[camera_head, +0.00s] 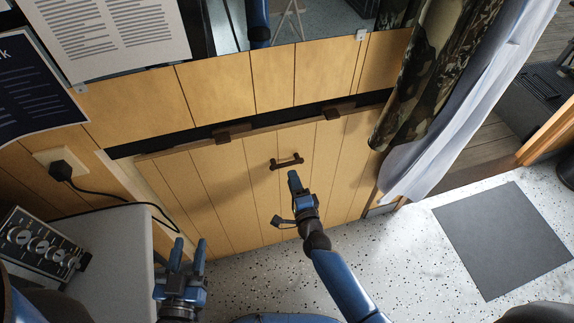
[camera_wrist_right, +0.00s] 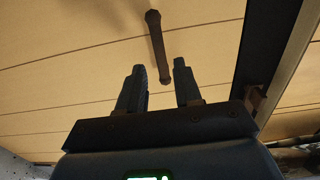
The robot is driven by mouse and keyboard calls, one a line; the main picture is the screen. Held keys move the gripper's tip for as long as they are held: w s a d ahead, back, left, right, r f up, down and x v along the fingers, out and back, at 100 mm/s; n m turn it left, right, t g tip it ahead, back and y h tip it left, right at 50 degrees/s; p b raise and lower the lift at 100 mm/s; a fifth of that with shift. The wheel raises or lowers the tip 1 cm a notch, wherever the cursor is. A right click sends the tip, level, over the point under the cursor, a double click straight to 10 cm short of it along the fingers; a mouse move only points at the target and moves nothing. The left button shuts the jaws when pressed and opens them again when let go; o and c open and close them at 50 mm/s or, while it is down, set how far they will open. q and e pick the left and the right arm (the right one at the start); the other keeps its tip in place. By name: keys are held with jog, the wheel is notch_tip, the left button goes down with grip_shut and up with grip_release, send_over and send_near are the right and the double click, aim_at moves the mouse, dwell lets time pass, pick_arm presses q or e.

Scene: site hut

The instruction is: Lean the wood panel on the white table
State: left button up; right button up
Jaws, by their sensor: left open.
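The wood panel (camera_head: 235,185) is a wide planked board with a dark bar handle (camera_head: 287,162) on its face. It stands against the wall, with a dark gap along its top edge. My right gripper (camera_head: 294,183) is in front of the panel, just below the handle. In the right wrist view the right gripper (camera_wrist_right: 158,65) is open, and the near end of the handle (camera_wrist_right: 157,45) shows between its fingertips; contact cannot be told. The white table (camera_head: 115,225) is at the lower left. My left gripper (camera_head: 187,250) is open and empty beside the table's right edge.
Two brown catches (camera_head: 222,137) sit along the panel's top edge. A control box with knobs (camera_head: 40,245) stands on the table, and a black cable runs from the wall plug (camera_head: 62,170). Curtains (camera_head: 440,75) hang at right. A grey mat (camera_head: 505,240) lies on the speckled floor.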

aim_at(288, 166)
jog(key=shift+b+x, duration=0.95)
jog(key=shift+x, duration=2.6)
grip_shut()
jog(key=shift+f, duration=0.1)
jog(key=shift+w, duration=0.1)
